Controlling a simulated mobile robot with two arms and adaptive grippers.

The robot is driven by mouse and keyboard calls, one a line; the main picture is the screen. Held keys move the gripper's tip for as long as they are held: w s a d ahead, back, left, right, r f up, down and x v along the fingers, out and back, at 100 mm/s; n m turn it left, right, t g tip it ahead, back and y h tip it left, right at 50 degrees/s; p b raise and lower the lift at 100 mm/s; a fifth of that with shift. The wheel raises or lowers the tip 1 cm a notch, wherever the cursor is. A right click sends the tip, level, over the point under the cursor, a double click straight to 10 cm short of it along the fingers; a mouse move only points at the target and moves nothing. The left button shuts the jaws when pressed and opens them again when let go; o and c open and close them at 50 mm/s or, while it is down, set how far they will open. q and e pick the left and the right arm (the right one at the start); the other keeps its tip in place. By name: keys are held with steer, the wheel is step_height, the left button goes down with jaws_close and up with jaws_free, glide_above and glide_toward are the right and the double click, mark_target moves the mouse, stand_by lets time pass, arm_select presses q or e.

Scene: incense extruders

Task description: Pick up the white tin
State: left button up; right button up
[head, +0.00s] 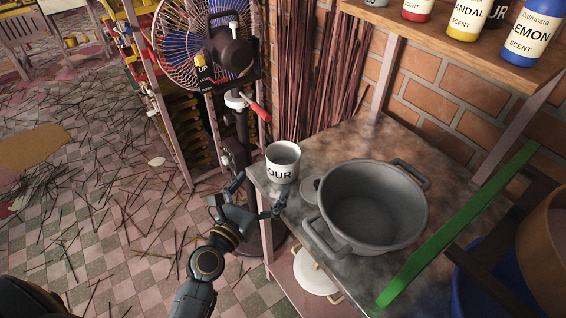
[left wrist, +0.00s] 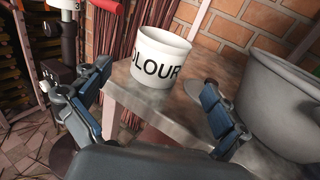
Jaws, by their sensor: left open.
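The white tin (head: 283,163) stands upright on the left corner of the metal-topped table (head: 350,140). It is open at the top and bears dark lettering. In the left wrist view the tin (left wrist: 157,58) reads "COLOUR" in part and stands beyond the fingers, near the table edge. My left gripper (head: 256,196) is open and empty, just in front of the tin, at the table's left edge. Its two fingers (left wrist: 160,112) are spread wide in the left wrist view, with the tin ahead between them and apart from them. My right gripper is not in view.
A large grey pot (head: 372,208) with handles stands right of the tin, with a small round lid (head: 310,190) between them. A green bar (head: 455,225) runs along the table's right side. A fan (head: 203,42) on a stand is behind left. A shelf (head: 465,45) holds scent bottles.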

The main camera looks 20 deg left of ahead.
mark_target(290, 149)
arm_select(q)
steer(key=w, duration=0.3)
steer(key=w+d, duration=0.1)
steer(key=w, duration=0.2)
steer(key=w+d, duration=0.1)
steer(key=w, duration=0.2)
steer(key=shift+w+p, duration=0.25)
steer(key=shift+p, duration=0.15)
steer(key=c, duration=1.3)
steer(key=shift+c, duration=0.4)
steer(key=shift+r, duration=0.15)
